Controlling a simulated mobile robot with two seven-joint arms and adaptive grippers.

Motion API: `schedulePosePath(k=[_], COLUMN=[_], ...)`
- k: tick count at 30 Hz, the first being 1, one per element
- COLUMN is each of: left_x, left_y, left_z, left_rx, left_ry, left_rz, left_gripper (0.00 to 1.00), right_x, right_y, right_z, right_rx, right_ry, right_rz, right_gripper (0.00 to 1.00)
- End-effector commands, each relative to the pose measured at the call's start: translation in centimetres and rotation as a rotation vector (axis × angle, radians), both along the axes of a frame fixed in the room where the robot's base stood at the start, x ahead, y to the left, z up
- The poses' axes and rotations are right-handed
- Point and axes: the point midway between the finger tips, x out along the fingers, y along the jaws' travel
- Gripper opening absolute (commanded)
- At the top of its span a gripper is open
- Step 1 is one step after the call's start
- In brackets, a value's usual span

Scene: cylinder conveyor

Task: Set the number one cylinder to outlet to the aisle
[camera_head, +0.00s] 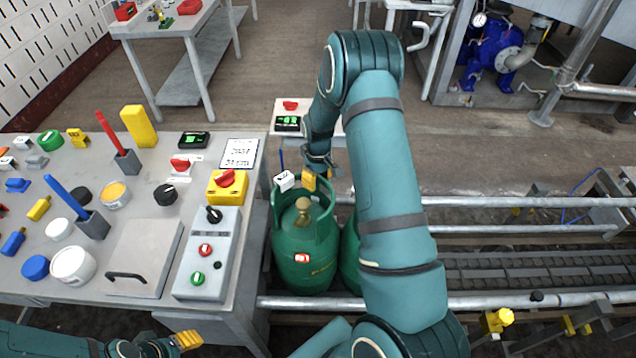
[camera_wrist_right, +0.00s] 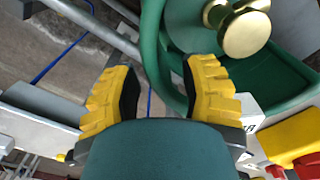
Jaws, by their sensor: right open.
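A green gas cylinder (camera_head: 300,258) with a brass valve (camera_head: 302,206) inside its collar (camera_head: 275,215) stands upright at the conveyor's left end, right of the control table. No number is readable on it. A second green cylinder (camera_head: 349,255) is mostly hidden behind my right arm. My right gripper (camera_head: 322,177) is open at the collar's far side. In the right wrist view, the collar rim (camera_wrist_right: 154,45) runs between the open yellow fingers (camera_wrist_right: 158,92), closer to the right one; contact cannot be told. The brass valve (camera_wrist_right: 241,30) shows beyond. My left gripper (camera_head: 187,341) is partly visible low at left.
The control table (camera_head: 130,150) holds a grey switch box (camera_head: 207,250), a yellow box with a red knob (camera_head: 227,184), pen holders and loose parts. Metal rails (camera_head: 540,202) flank the roller conveyor (camera_head: 540,270). A small stand with a display (camera_head: 288,123) is behind the cylinders.

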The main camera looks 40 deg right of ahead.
Motion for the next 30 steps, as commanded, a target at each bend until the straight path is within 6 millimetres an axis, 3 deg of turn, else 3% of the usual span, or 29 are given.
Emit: schedulePosePath(k=[4,14,17,18,25,30], left_x=[-0.1,-0.1,-0.1,-0.1,-0.1,-0.3], left_y=[0.0,0.0,0.0,0.0,0.0,0.0], left_z=[-0.2,-0.1,-0.1,-0.1,-0.2,-1.1], left_rx=[0.000,0.000,0.000,0.000,0.000,-0.002], left_ry=[0.001,0.002,0.002,0.002,0.002,0.007], left_rz=[-0.001,-0.002,-0.002,-0.002,-0.002,-0.005], left_gripper=[0.47,0.47,0.47,0.47,0.47,0.47], right_x=[0.0,0.0,0.0,0.0,0.1,1.4], right_y=[0.0,0.0,0.0,0.0,0.1,0.8], right_z=[-1.1,-1.3,-1.3,-1.3,-1.3,-1.5], right_rx=[0.001,0.000,0.000,0.000,0.002,0.003], right_ry=[0.001,0.000,0.000,0.000,0.000,-0.003], right_rz=[-0.001,-0.001,-0.001,-0.001,0.008,0.172], right_gripper=[0.43,0.43,0.14,0.00,0.00,0.00])
